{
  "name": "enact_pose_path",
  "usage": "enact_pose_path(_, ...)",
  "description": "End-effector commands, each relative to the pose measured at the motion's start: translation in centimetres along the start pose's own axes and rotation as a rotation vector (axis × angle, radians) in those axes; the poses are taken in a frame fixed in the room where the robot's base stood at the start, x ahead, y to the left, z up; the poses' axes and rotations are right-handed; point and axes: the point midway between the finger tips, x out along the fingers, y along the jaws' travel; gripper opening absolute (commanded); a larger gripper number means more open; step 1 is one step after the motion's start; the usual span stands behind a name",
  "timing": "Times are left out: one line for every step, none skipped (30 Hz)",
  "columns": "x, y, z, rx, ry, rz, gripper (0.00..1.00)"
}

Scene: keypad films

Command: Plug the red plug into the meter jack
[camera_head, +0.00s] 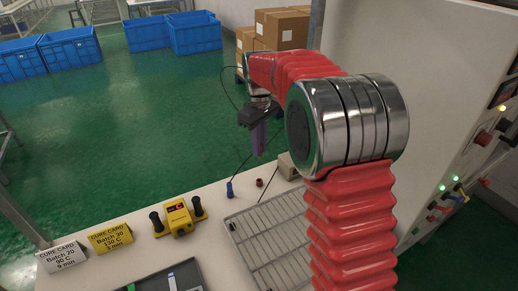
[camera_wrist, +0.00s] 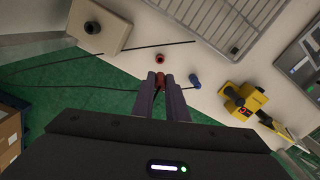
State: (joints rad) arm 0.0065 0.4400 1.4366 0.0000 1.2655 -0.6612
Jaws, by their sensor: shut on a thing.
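My gripper (camera_wrist: 163,85) is shut on the red plug (camera_wrist: 160,81), which shows as a small red piece between the fingertips; the fingers hide most of it. A dark cable runs left from there in the wrist view. A red ring-shaped jack (camera_wrist: 161,57) with a dark centre stands on the bench just beyond the fingertips, apart from them. It also shows in the head view (camera_head: 259,183), below my gripper (camera_head: 258,150), which hangs above the bench. A blue plug-like piece (camera_wrist: 195,80) stands right of the red jack in the wrist view. Whether either is the meter jack, I cannot tell.
A beige box (camera_wrist: 102,25) with a dark round fitting stands at the bench edge. A wire rack (camera_head: 270,240) lies right of centre. A yellow device (camera_head: 180,216) with two black handles and two cure cards (camera_head: 110,237) stand left. A dark thin line lies near the box.

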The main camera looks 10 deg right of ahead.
Motion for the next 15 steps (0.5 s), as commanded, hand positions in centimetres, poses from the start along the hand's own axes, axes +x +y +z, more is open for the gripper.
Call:
enact_pose_path(-0.4, 0.0, 0.0, 0.0, 0.001, 0.001, 0.0)
enact_pose_path(-0.6, 0.0, 0.0, 0.0, 0.001, 0.001, 0.0)
enact_pose_path(-0.9, 0.0, 0.0, 0.0, 0.002, 0.002, 0.0)
enact_pose_path(-1.1, 0.0, 0.0, 0.0, 0.002, 0.002, 0.0)
enact_pose_path(-1.4, 0.0, 0.0, 0.0, 0.002, 0.001, 0.0)
enact_pose_path(-1.6, 0.0, 0.0, 0.0, 0.001, 0.001, 0.0)
enact_pose_path(-1.8, 0.0, 0.0, 0.0, 0.001, 0.001, 0.0)
enact_pose_path(-2.0, 0.0, 0.0, 0.0, 0.002, 0.001, 0.0)
enact_pose_path(-2.3, 0.0, 0.0, 0.0, 0.002, 0.002, 0.0)
enact_pose_path(-2.6, 0.0, 0.0, 0.0, 0.002, 0.002, 0.0)
enact_pose_path(-2.8, 0.0, 0.0, 0.0, 0.002, 0.002, 0.0)
enact_pose_path(-3.1, 0.0, 0.0, 0.0, 0.002, 0.001, 0.0)
enact_pose_path(-3.3, 0.0, 0.0, 0.0, 0.002, 0.001, 0.0)
enact_pose_path(-3.5, 0.0, 0.0, 0.0, 0.002, 0.001, 0.0)
enact_pose_path(-3.7, 0.0, 0.0, 0.0, 0.002, 0.001, 0.0)
